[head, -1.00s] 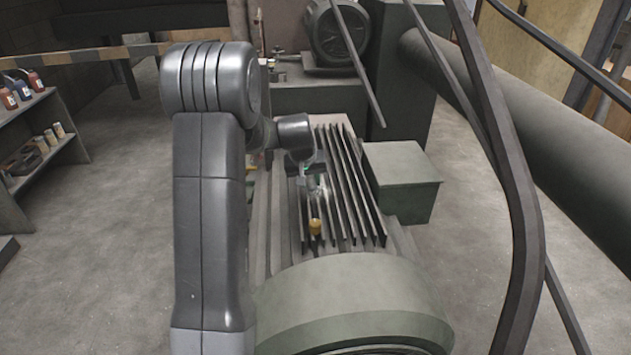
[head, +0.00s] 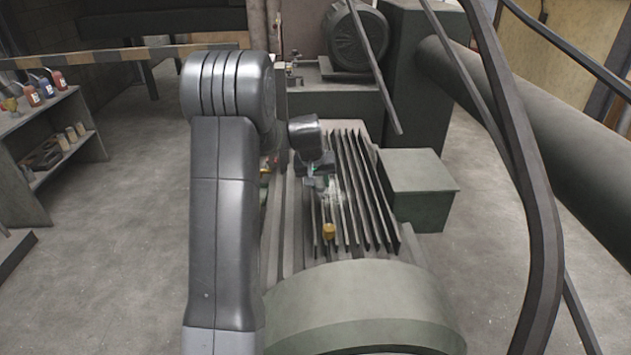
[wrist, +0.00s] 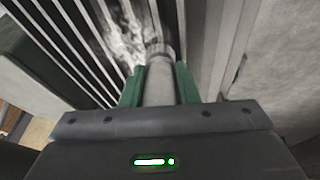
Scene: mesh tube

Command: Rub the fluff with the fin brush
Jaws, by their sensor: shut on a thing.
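The fin brush (wrist: 158,82) shows in the wrist view as a pale grey round handle with a ribbed collar at its far end. My gripper (wrist: 159,84) is shut on that handle between two green fingers. Pale, wispy fluff (wrist: 127,32) lies across the dark fins just beyond and left of the collar. The brush's tip is hidden, so I cannot tell whether it touches the fluff. In the head view my gripper (head: 319,182) is over the left part of the fins, with the whitish fluff (head: 338,196) beside it on the right.
The fins (head: 362,190) stand in a long row with narrow gaps. A small yellow object (head: 329,231) sits at their near left. A green box (head: 418,175) stands right of them, and a rounded green housing (head: 365,300) is in front. A slanting bar (head: 375,70) rises behind.

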